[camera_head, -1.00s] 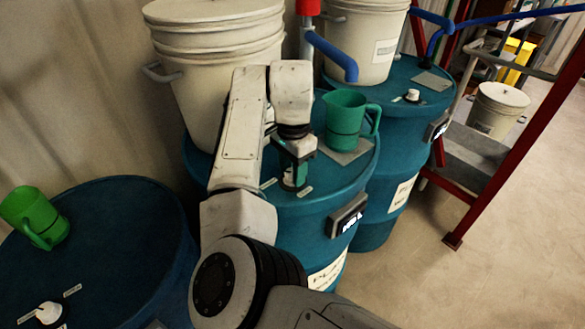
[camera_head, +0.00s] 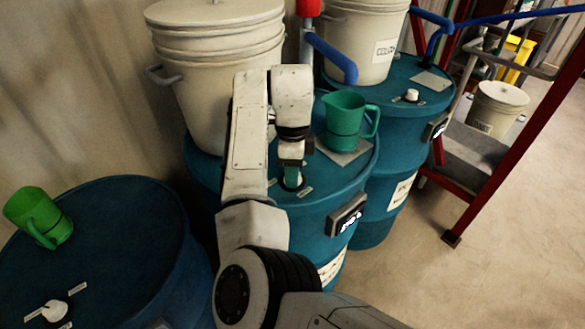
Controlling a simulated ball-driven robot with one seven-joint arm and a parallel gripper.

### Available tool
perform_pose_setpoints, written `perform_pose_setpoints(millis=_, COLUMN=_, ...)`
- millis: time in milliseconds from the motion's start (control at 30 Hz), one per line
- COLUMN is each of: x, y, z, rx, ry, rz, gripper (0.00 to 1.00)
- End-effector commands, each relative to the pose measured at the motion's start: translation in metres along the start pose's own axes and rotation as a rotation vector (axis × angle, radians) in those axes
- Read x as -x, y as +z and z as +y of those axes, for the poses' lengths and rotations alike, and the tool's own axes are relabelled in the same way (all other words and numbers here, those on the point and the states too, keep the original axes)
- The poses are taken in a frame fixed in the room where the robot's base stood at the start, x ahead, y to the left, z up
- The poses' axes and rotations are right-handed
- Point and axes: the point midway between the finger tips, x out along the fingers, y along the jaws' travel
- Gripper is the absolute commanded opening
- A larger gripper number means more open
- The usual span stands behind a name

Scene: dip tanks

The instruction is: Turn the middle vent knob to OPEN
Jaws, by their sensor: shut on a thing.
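The middle blue drum (camera_head: 322,215) stands at the centre. Its white vent knob (camera_head: 292,181) sits on the drum top, mostly hidden behind my gripper. My gripper (camera_head: 292,176) points down from my arm and is shut on this knob. Pale label strips lie on the drum top beside the knob; one label (camera_head: 305,191) shows to its right. Their words are too small to read, so I cannot tell the knob's setting.
A green jug (camera_head: 345,120) stands on the middle drum, just right of my arm. White buckets (camera_head: 215,70) stand behind my arm. The left drum (camera_head: 110,230) bears another green jug (camera_head: 38,215) and a white knob (camera_head: 53,310). The right drum (camera_head: 405,85) has its own knob (camera_head: 411,95).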

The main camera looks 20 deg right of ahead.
Motion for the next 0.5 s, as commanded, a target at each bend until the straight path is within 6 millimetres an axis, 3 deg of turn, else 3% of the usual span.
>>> perform_pose_setpoints(millis=500, x=0.0007, y=0.0001, z=-0.0005, rx=-0.479, ry=-0.003, rz=0.000, gripper=0.09)
